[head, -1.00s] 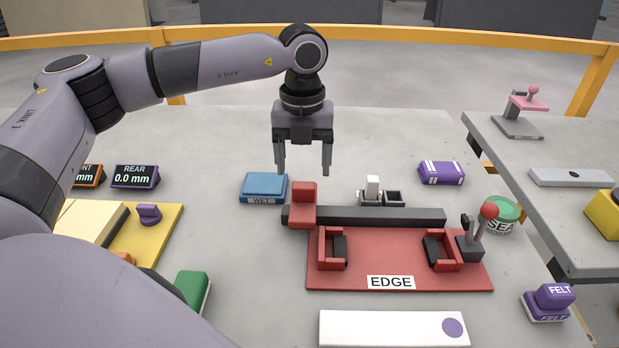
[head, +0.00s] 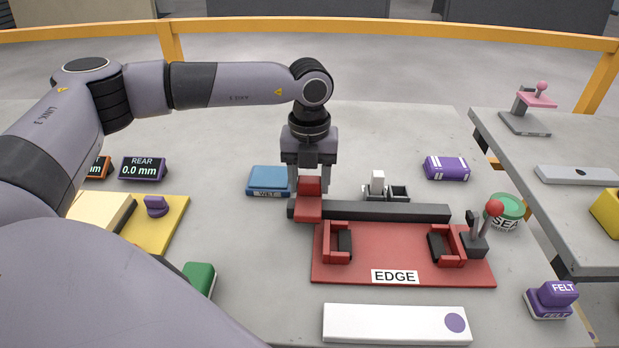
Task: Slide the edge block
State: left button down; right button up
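The red edge block (head: 308,208) sits at the left end of a dark rail (head: 385,212), behind the red base plate (head: 390,268) labelled EDGE. The block has a raised upper part. My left gripper (head: 309,187) points down over it, one finger on each side of the raised part. The fingers appear to touch its sides, and their tips are partly hidden behind the block. My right gripper is not in view.
A red-knobbed lever (head: 490,220) stands at the plate's right end. Two red brackets with dark pads (head: 338,243) (head: 447,245) sit on the plate. A blue WET block (head: 268,180) is left of the gripper. A white strip (head: 390,323) lies in front.

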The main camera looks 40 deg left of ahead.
pick_arm(q)
jog(key=w+d, duration=0.1)
jog(key=d, duration=0.1)
jog(key=w+d+b, duration=0.1)
jog(key=w+d, duration=0.1)
jog(key=d, duration=0.1)
jog(key=w+d, duration=0.2)
jog(key=d, duration=0.1)
jog(key=shift+d, duration=0.1)
jog(key=shift+r, duration=0.1)
jog(key=c, duration=0.5)
grip_release()
jog(key=shift+r+b, duration=0.5)
jog(key=shift+r, duration=3.05)
